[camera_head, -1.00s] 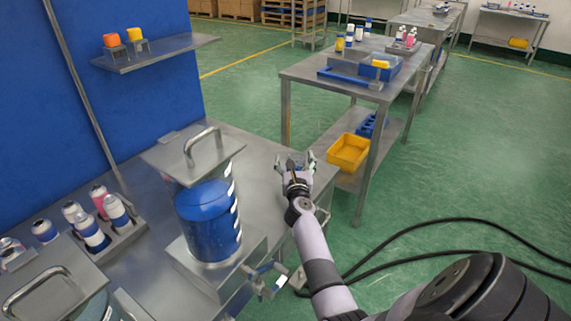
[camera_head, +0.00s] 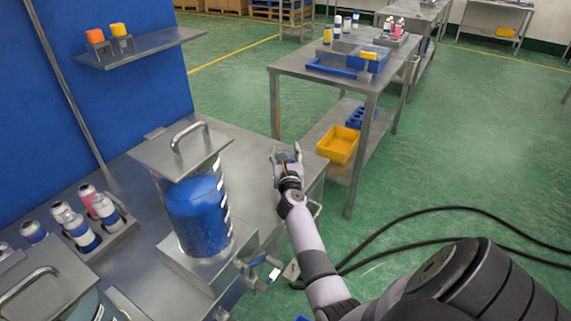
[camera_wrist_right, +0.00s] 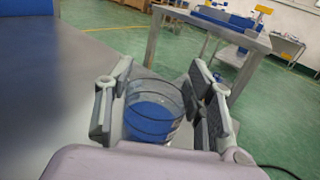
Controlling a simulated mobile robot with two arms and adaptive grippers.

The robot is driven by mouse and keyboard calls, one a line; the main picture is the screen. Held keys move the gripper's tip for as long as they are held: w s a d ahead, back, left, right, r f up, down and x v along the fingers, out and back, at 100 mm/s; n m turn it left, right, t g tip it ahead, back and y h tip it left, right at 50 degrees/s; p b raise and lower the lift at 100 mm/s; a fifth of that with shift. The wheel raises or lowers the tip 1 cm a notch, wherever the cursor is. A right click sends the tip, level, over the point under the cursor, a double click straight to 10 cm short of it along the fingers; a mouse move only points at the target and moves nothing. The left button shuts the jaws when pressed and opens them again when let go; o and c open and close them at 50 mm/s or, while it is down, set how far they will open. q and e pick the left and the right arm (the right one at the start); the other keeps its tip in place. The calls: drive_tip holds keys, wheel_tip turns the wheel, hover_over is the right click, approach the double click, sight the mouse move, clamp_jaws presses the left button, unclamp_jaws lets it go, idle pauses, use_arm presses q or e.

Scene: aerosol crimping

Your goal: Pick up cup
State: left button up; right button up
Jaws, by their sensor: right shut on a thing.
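A clear cup (camera_wrist_right: 152,112) with blue contents is between the fingers of my right gripper (camera_wrist_right: 165,100) in the right wrist view. The gripper is shut on it, with one finger pad on each side. The lower part of the cup is hidden by the gripper body. In the head view my right gripper (camera_head: 286,154) is over the right end of the steel table (camera_head: 250,150), and the cup is too small to make out clearly there. My left gripper is not in view.
A tank of blue liquid (camera_head: 198,215) with a handled lid stands left of my right arm, with a valve (camera_head: 260,270) at its front. Bottles in a rack (camera_head: 115,225) stand farther left. Another steel table (camera_head: 330,70) with a yellow bin (camera_head: 338,145) stands beyond. A cable crosses the floor.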

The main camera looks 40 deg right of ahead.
drive_tip(key=shift+c, duration=0.5)
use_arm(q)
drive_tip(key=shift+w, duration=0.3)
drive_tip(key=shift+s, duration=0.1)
use_arm(e)
drive_tip(key=shift+r, duration=0.15)
